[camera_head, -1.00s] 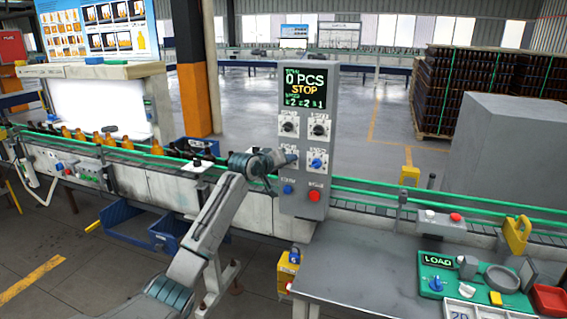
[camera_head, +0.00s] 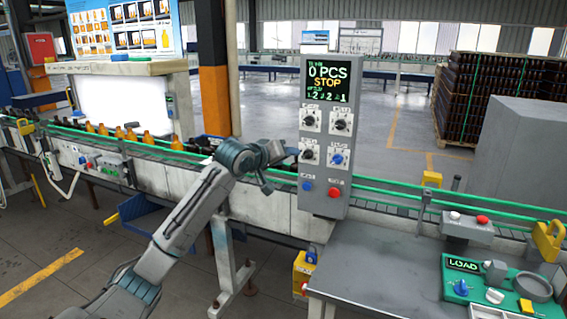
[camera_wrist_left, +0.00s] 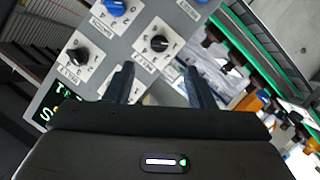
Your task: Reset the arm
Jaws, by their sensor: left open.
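My left arm comes in from the lower left in the head view. Its gripper (camera_head: 283,166) is at the left edge of the grey control panel (camera_head: 322,205), beside the lower-left black knob (camera_head: 307,155). In the left wrist view, the two dark fingers (camera_wrist_left: 158,82) stand apart with nothing held between them. The panel's black knob (camera_wrist_left: 157,43) shows just beyond the fingers, and a blue knob (camera_wrist_left: 116,6) is at the top. The panel screen (camera_head: 329,82) reads 0 PCS and STOP. My right gripper is not in view.
A conveyor with green rails (camera_head: 400,193) runs behind the panel, with amber bottles (camera_head: 131,135) at left. A yellow box (camera_head: 303,273) stands below the panel.

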